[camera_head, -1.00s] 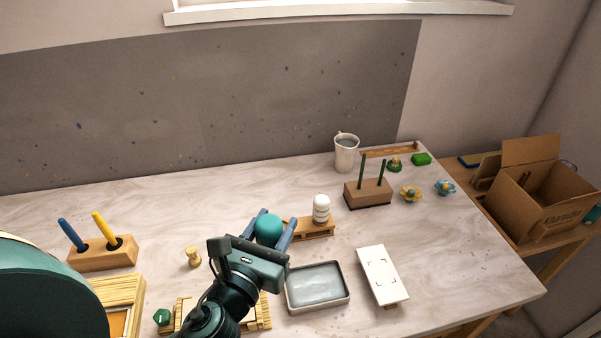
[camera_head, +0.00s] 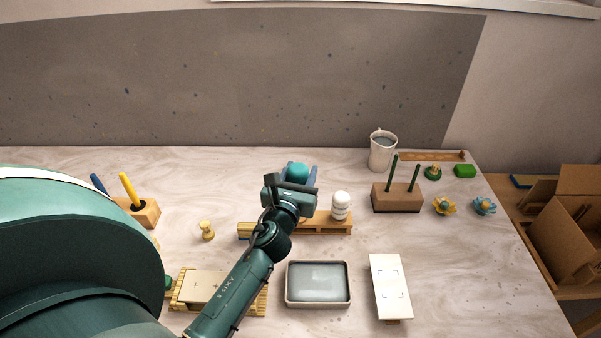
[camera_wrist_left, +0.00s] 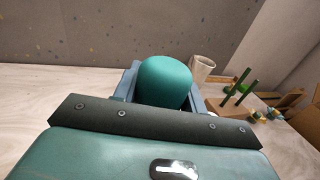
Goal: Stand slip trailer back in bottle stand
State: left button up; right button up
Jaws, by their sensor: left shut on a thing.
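My left gripper (camera_head: 299,174) is shut on the slip trailer, whose teal rounded bulb (camera_head: 297,169) shows between the blue fingers. The bulb also shows in the left wrist view (camera_wrist_left: 165,82), upright between the fingers; its lower part is hidden behind the gripper body. The bottle stand (camera_head: 325,230) is a low wooden rack on the table, partly covered by my left wrist. A white ribbed bottle (camera_head: 341,207) stands at its right end. In the head view the trailer appears above and behind the stand; its exact height is unclear. My right gripper is not in view.
A grey tray (camera_head: 318,305) and a white card (camera_head: 389,285) lie in front. A brown block with green pegs (camera_head: 397,200), a mug (camera_head: 382,152) and small flowers (camera_head: 445,206) are to the right. A small wooden knob (camera_head: 206,230) stands left of the stand.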

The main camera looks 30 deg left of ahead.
pick_arm(q)
notch_tip(320, 180, down, 2)
jog(key=shift+b, duration=0.7)
notch_tip(320, 180, down, 3)
jog(key=b, duration=0.3)
jog(key=shift+f, duration=0.15)
notch_tip(320, 180, down, 3)
jog(key=b, duration=0.3)
jog(key=shift+f, duration=0.15)
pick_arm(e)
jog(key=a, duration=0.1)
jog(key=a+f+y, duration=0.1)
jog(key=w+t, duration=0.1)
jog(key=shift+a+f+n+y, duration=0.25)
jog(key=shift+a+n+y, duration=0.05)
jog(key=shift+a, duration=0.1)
pick_arm(q)
jog(key=o, duration=1.2)
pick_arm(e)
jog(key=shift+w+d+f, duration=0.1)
pick_arm(q)
jog(key=shift+s, duration=0.1)
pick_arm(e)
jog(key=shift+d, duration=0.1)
